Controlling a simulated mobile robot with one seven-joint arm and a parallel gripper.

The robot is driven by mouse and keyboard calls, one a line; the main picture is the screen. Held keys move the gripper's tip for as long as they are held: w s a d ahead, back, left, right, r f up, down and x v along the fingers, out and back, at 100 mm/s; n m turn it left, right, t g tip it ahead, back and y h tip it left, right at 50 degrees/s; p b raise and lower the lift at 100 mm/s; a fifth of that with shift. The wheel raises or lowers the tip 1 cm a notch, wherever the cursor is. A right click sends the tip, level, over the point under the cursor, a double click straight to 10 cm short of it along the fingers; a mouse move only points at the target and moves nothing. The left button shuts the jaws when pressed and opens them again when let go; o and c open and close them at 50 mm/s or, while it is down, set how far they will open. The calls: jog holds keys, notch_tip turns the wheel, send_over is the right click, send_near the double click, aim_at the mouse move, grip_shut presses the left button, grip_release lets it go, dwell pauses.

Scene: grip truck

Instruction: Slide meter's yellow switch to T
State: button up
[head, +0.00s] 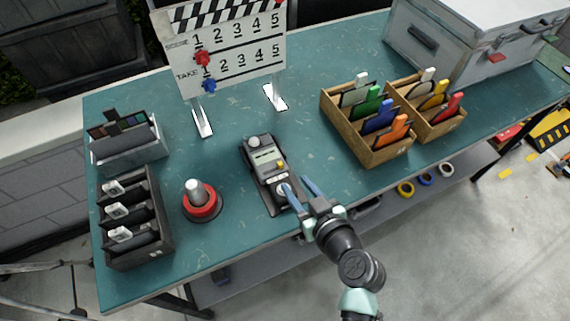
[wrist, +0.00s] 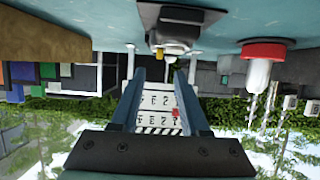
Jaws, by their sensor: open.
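The meter (head: 259,165) is a dark grey handheld device lying on the teal table, with a pale dome at its far end and a small display. A small yellow part (head: 280,164), likely the switch, sits on its right side below the display. Its markings, including any T, are too small to read. My gripper (head: 298,184) is open, its blue fingers at the meter's near right end; contact cannot be told.
A red-based grey knob (head: 201,203) stands left of the meter. A clapperboard (head: 235,55) stands behind it. Wooden bins with coloured tabs (head: 365,148) are to the right, dark trays (head: 117,240) at far left. Table is clear between meter and bins.

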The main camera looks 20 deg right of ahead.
aim_at(281, 166)
jog(key=x, duration=0.8)
jog(key=shift+r+p, duration=0.1)
jog(key=shift+p, duration=0.2)
grip_shut()
dwell(1.1)
